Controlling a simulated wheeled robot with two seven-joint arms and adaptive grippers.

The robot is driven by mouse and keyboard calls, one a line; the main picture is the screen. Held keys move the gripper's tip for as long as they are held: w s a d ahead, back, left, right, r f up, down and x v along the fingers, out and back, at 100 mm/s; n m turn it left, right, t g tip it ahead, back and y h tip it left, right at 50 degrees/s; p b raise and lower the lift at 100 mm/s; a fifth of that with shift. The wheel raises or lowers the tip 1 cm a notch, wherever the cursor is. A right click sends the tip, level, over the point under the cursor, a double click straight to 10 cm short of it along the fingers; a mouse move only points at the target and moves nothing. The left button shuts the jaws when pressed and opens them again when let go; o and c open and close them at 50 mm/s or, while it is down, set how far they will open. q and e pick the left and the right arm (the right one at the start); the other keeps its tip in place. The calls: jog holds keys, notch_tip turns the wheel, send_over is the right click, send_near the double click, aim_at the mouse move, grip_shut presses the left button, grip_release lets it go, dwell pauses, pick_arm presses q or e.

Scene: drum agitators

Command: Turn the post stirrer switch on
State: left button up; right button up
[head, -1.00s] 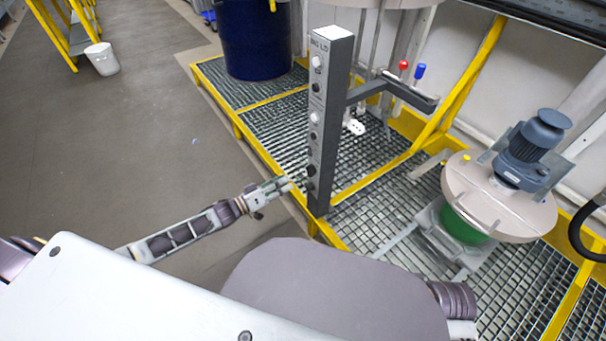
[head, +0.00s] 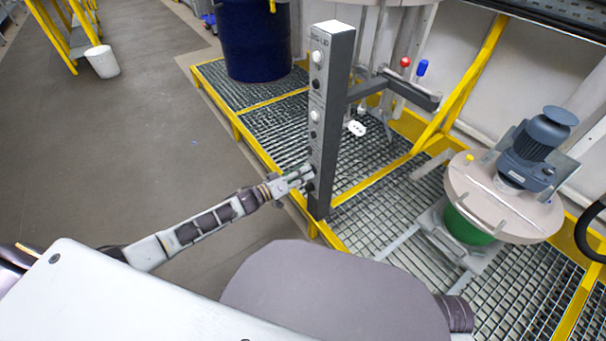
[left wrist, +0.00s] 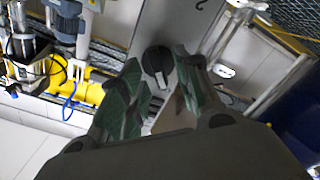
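The grey control post (head: 327,120) stands upright on the grating, with white and black round controls down its narrow face. In the left wrist view a black rotary switch (left wrist: 157,62) with a pale pointer mark sits on the grey post face (left wrist: 178,22). My left gripper (head: 306,176) is at the lower part of the post face, covering part of the lower controls. In the left wrist view the gripper (left wrist: 160,88) has its two fingers apart on either side of the switch, with a gap visible; contact cannot be told. My right gripper is out of view.
A yellow-edged grating platform (head: 245,135) surrounds the post. A dark blue drum (head: 255,40) stands behind it, and a green drum with a motor-topped lid (head: 490,200) at right. A bracket arm (head: 410,92) juts from the post.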

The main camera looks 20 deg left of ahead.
pick_arm(q)
jog(key=shift+w+d, duration=0.1)
jog(key=shift+w, duration=0.05)
jog(key=shift+c, duration=0.3)
grip_shut()
